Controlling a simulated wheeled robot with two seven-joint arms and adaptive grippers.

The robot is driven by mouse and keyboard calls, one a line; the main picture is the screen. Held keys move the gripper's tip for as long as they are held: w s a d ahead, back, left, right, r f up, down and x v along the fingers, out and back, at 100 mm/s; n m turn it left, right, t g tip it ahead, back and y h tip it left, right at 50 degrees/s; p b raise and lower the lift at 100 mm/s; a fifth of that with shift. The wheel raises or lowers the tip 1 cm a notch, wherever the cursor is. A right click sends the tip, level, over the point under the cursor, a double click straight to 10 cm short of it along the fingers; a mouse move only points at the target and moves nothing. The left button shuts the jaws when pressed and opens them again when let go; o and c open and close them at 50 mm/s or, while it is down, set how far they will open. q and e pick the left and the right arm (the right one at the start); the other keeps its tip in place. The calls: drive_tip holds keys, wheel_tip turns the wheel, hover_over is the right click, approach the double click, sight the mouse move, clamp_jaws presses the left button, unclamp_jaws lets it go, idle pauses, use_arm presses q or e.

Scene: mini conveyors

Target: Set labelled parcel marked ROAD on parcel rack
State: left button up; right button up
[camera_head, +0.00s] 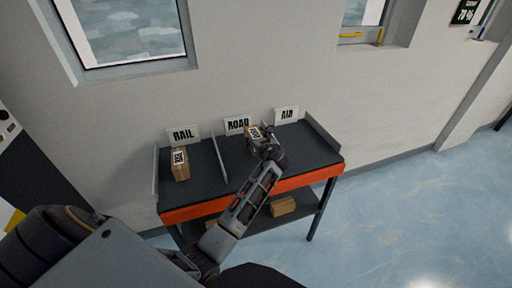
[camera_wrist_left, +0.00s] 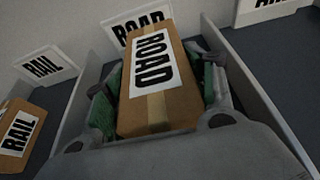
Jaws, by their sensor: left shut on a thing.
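The brown parcel marked ROAD (camera_wrist_left: 156,85) fills the middle of the left wrist view, between the two fingers of my left gripper (camera_wrist_left: 158,88). The gripper is shut on it. In the head view the same parcel (camera_head: 254,137) is at the ROAD section of the parcel rack (camera_head: 232,170), in front of the ROAD sign (camera_head: 237,124). My left gripper (camera_head: 266,145) reaches in from the front. I cannot tell whether the parcel's underside touches the shelf. My right gripper is not seen.
A parcel marked RAIL (camera_head: 180,165) stands in the left section by the RAIL sign (camera_head: 183,134). Grey dividers (camera_head: 220,160) separate the sections. The AIR section (camera_head: 305,150) on the right looks clear. A brown box (camera_head: 283,206) sits on the lower shelf.

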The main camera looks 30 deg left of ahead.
use_arm(q)
drive_tip(key=shift+f, duration=1.8)
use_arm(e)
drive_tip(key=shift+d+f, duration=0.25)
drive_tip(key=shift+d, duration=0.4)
use_arm(q)
drive_tip(key=shift+f, duration=0.1)
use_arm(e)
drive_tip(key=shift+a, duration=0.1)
use_arm(q)
drive_tip(key=o, duration=0.9)
drive_tip(key=shift+o, duration=1.8)
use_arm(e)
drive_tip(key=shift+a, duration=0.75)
